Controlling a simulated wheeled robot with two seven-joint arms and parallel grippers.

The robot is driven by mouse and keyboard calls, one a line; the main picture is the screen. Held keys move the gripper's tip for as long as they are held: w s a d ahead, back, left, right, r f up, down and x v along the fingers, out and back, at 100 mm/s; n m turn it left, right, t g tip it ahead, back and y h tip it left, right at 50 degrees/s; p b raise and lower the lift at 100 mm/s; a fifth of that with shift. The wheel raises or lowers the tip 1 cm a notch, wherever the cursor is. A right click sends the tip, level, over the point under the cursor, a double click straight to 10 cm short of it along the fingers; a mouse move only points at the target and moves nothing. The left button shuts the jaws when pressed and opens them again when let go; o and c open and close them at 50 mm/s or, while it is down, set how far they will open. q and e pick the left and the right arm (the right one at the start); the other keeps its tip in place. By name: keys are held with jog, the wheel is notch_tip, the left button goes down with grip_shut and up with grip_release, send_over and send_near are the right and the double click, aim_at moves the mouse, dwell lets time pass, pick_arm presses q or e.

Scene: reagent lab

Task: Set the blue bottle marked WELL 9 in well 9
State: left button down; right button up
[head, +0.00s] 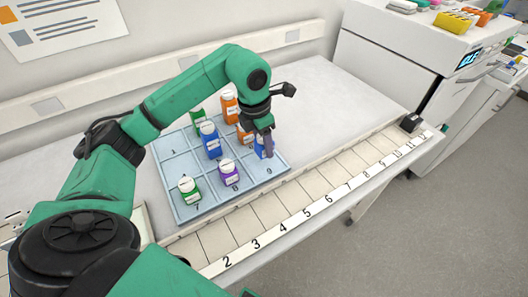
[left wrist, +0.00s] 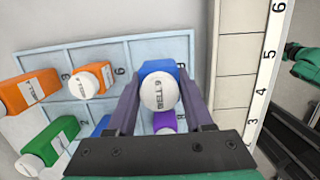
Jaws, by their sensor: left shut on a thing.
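The blue bottle marked WELL 9 (head: 261,148) is between the fingers of my left gripper (head: 266,141), which is shut on it. In the left wrist view its white cap (left wrist: 159,91) reads WELL 9. The light blue tray (head: 180,212) has numbered wells. The bottle appears upright at well 9, by the tray's right front corner, just behind the printed 9. I cannot tell whether its base touches the well floor. My right gripper does not show.
A purple bottle (head: 229,173) stands in well 8 and a green one (head: 188,191) in well 7. Another blue bottle (head: 211,140), orange bottles (head: 229,108) and a green bottle (head: 199,116) stand behind. A numbered strip (head: 305,227) runs along the front edge.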

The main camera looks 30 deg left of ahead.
aim_at(263, 154)
pick_arm(q)
notch_tip(263, 154, down, 4)
jog(key=shift+s+p, duration=0.15)
jog(key=shift+p, duration=0.2)
jog(key=shift+f, duration=0.1)
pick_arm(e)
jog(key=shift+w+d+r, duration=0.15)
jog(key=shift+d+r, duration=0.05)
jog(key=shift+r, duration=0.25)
pick_arm(q)
jog(key=shift+f, duration=0.1)
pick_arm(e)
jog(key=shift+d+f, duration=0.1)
pick_arm(q)
jog(key=shift+c, duration=1.4)
grip_release()
